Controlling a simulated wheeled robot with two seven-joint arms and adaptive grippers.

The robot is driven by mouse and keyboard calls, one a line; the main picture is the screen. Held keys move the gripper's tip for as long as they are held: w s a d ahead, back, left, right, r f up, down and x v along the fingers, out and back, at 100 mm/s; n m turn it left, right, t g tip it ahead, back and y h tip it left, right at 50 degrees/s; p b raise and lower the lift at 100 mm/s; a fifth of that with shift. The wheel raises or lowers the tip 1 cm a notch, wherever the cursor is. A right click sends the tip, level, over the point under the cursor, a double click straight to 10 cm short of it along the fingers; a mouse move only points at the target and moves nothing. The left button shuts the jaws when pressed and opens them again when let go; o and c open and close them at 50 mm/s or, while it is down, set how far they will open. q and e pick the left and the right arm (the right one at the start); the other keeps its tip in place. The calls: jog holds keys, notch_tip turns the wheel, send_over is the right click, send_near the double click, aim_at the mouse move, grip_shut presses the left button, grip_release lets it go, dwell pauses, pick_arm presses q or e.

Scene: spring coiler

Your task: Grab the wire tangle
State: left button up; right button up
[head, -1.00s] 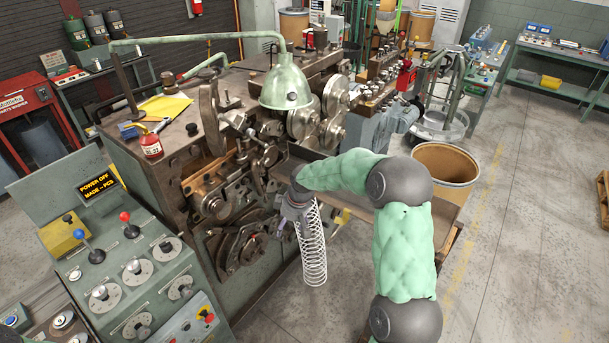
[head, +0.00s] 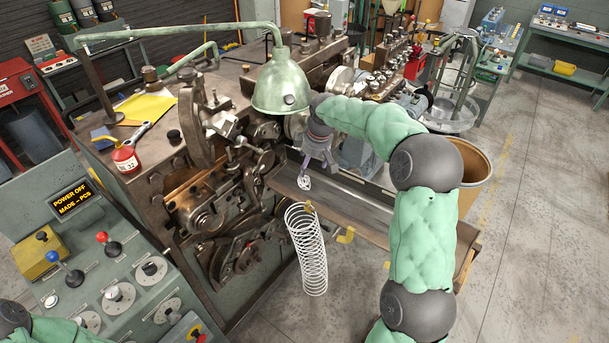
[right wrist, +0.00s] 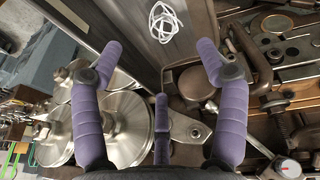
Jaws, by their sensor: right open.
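The wire tangle (head: 304,183) is a small white bundle of looped wire. It lies on the flat brown metal tray (head: 375,208) in front of the machine, and it also shows at the top of the right wrist view (right wrist: 165,22). My right gripper (head: 314,165) is just above and behind the tangle in the head view, fingers pointing down. In the right wrist view its purple fingers (right wrist: 162,52) are spread and empty, with the tangle beyond the fingertips, apart from them. My left gripper is out of view.
A long white coil spring (head: 308,255) hangs at the tray's front edge. The green lamp (head: 281,88) is close to my right wrist. The coiling machine (head: 215,205) stands left of the tray. A brown drum (head: 474,172) is behind my right arm. Floor at right is clear.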

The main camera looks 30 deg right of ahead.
aim_at(304, 180)
jog(key=x, duration=0.5)
jog(key=shift+s+a, duration=0.15)
jog(key=shift+s, duration=0.05)
jog(key=shift+w+f, duration=0.15)
jog(key=shift+f, duration=0.15)
jog(key=shift+a+f, duration=0.2)
jog(key=shift+f, duration=0.35)
jog(key=x, duration=0.3)
jog(key=shift+w+f, duration=0.25)
jog(key=shift+f, duration=0.05)
jog(key=shift+s+r, duration=0.1)
jog(key=c, duration=1.2)
